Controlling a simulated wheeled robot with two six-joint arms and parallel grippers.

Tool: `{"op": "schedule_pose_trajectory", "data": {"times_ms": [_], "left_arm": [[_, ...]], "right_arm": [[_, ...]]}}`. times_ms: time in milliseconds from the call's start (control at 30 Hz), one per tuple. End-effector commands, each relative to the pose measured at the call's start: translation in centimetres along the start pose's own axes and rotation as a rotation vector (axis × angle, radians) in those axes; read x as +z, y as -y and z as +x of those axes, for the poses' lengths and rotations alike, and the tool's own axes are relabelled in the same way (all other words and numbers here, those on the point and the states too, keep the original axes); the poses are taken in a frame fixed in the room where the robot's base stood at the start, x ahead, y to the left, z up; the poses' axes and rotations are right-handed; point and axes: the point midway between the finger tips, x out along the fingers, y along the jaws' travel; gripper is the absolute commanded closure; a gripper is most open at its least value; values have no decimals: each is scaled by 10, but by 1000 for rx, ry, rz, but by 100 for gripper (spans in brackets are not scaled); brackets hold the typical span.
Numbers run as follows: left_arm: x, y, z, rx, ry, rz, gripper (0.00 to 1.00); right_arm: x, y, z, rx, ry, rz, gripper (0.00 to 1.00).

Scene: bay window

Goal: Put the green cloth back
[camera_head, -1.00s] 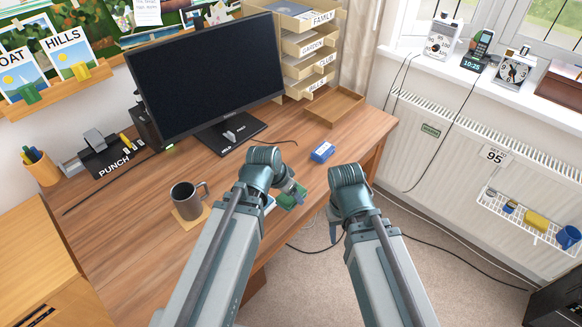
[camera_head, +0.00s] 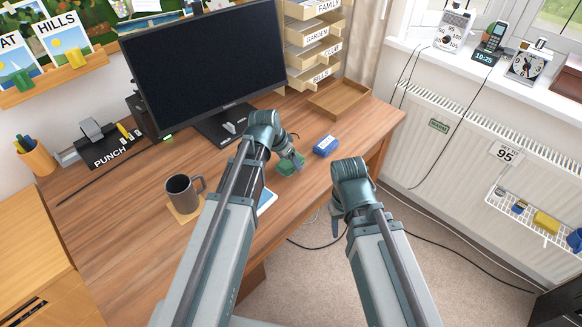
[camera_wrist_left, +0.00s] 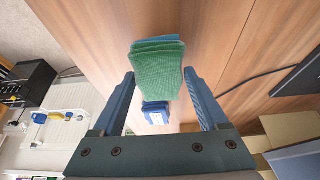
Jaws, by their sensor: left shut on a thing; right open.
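The green cloth (camera_head: 287,167) is a small folded pad near the desk's right front part, in front of the blue box. My left gripper (camera_head: 297,160) is shut on it. In the left wrist view the cloth (camera_wrist_left: 157,75) shows between the two fingers (camera_wrist_left: 162,100), with a blue-green layer along its far edge. I cannot tell whether it touches the desk. My right gripper (camera_head: 337,217) is open and empty, low beyond the desk's front edge, partly hidden by its own arm.
A blue box (camera_head: 326,146) with a white label lies just beyond the cloth. An empty wooden tray (camera_head: 340,99) is at the back right. A white and blue flat thing (camera_head: 266,200) is partly behind my left arm. A mug (camera_head: 182,191) stands on a coaster. The radiator rack (camera_head: 530,219) holds several items.

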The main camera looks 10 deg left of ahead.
Motion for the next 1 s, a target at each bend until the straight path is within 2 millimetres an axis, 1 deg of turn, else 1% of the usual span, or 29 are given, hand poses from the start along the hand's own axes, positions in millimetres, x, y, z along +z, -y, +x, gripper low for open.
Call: {"op": "schedule_pose_trajectory", "data": {"times_ms": [33,100,367,533,567,600,667,700,1000], "left_arm": [[8,1,14,0,0,0,68],[11,3,18,1,0,2,68],[11,4,16,2,0,3,68],[12,4,20,1,0,3,68],[12,4,20,1,0,3,22],[12,4,19,1,0,3,15],[12,4,18,1,0,3,4],[12,4,18,1,0,3,0],[11,4,17,1,0,3,0]], "right_arm": [[-1,1,16,0,0,0,50],[-1,2,20,0,0,0,50],[-1,2,18,0,0,0,50],[-1,2,23,0,0,0,50],[-1,2,23,0,0,0,50],[-1,2,22,0,0,0,50],[-1,2,22,0,0,0,50],[-1,2,22,0,0,0,50],[-1,2,20,0,0,0,50]]}}
